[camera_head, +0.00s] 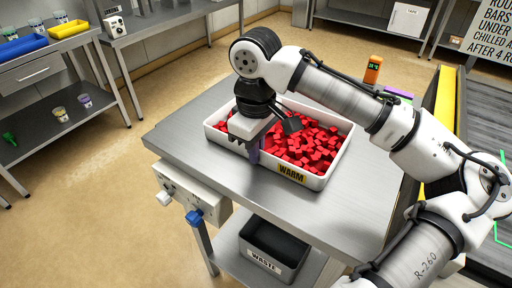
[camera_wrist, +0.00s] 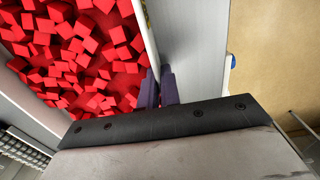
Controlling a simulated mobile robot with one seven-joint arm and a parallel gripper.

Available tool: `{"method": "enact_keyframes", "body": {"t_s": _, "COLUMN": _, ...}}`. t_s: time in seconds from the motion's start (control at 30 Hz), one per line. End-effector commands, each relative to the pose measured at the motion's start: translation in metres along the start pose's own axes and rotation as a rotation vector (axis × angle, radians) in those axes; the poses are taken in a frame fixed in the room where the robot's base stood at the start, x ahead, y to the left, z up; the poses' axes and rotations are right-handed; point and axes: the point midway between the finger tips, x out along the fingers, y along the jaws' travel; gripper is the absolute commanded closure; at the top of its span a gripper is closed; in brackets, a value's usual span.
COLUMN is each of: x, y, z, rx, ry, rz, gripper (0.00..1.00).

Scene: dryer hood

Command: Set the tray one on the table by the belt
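The white tray (camera_head: 318,181) holds many red cubes and has a yellow "WARM" label on its front wall. It is on or just above the steel table (camera_head: 345,215) beside the belt (camera_head: 488,125); I cannot tell if its base touches. My gripper (camera_head: 254,151) points down at the tray's near-left wall, a purple finger showing outside it. In the wrist view my gripper (camera_wrist: 160,86) has its two purple fingers close together, with the tray's wall (camera_wrist: 145,35) running between them. It looks shut on that wall. The fingertips are partly hidden.
An orange device (camera_head: 372,68) and a purple item (camera_head: 398,94) are near the table's far right edge. A black "WASTE" bin (camera_head: 273,245) is on the lower shelf. The table is bare left of and in front of the tray. Side benches (camera_head: 60,90) stand left.

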Motion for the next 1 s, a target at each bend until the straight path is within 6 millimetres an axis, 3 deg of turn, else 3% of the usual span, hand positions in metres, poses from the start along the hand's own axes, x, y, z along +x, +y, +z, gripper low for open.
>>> {"method": "enact_keyframes", "body": {"t_s": 0.03, "x": 0.001, "y": 0.0, "z": 0.0, "rx": -0.001, "ry": 0.0, "rz": 0.0, "gripper": 0.93}}
{"method": "enact_keyframes", "body": {"t_s": 0.2, "x": 0.001, "y": 0.0, "z": 0.0, "rx": 0.0, "ry": -0.001, "rz": 0.0, "gripper": 0.74}}
{"method": "enact_keyframes", "body": {"t_s": 0.57, "x": -0.005, "y": 0.0, "z": 0.0, "rx": 0.001, "ry": 0.001, "rz": 0.001, "gripper": 0.74}}
{"method": "enact_keyframes", "body": {"t_s": 0.67, "x": -0.019, "y": 0.001, "z": -0.001, "rx": 0.001, "ry": 0.002, "rz": 0.001, "gripper": 0.74}}
{"method": "enact_keyframes", "body": {"t_s": 1.0, "x": -0.092, "y": 0.0, "z": -0.001, "rx": 0.0, "ry": 0.001, "rz": 0.002, "gripper": 0.74}}
